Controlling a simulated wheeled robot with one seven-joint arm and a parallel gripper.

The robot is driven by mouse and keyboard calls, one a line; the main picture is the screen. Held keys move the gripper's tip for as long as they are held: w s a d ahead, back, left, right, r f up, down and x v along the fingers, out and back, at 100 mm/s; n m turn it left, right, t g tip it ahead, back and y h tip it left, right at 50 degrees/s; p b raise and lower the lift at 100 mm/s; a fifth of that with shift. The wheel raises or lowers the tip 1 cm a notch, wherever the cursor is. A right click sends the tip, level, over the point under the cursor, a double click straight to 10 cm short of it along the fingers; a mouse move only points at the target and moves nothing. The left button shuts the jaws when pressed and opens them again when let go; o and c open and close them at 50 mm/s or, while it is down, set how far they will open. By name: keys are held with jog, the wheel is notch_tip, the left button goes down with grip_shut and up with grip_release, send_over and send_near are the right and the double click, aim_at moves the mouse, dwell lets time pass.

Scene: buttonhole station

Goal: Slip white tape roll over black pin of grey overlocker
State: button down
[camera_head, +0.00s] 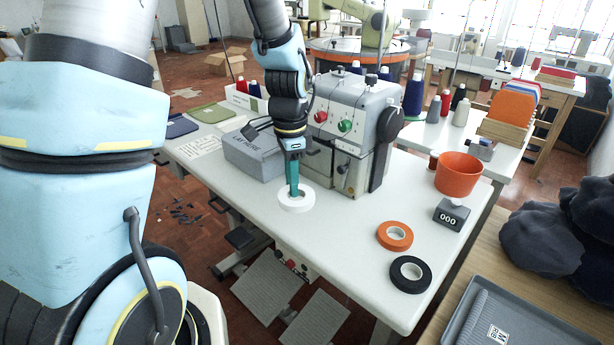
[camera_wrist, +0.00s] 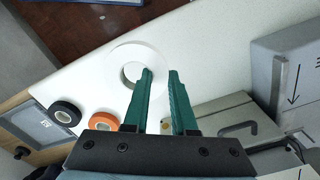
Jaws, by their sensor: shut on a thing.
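The white tape roll (camera_head: 297,206) lies flat at the front of the white table, level with its top; I cannot tell whether it touches the table. My gripper (camera_head: 294,188) points down at it and is shut on its ring wall. In the wrist view the roll (camera_wrist: 122,66) shows past my green fingers (camera_wrist: 160,76), one finger at its hole and the other outside its right side. The grey overlocker (camera_head: 352,100) stands just behind and right of the roll. Part of its base (camera_wrist: 210,112) shows in the wrist view. I cannot clearly make out the black pin.
A grey box marked LAY HERE (camera_head: 252,158) stands left of the overlocker. An orange roll (camera_head: 395,236), a black roll (camera_head: 410,274), a counter block (camera_head: 452,214) and an orange pot (camera_head: 459,172) are to the right. The table between the white and orange rolls is clear.

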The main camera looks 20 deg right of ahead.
jog(key=w+a+f+n, duration=0.2)
jog(key=a+f+n, duration=0.1)
jog(key=a+n, duration=0.3)
jog(key=w+a+f+n, duration=0.3)
jog(key=a+n, duration=0.3)
jog(key=a, duration=0.4)
jog(key=w+a+f+n, duration=0.3)
jog(key=a+n, duration=0.3)
jog(key=a, duration=0.3)
jog(key=shift+f, duration=0.5)
jog(key=shift+w, duration=0.15)
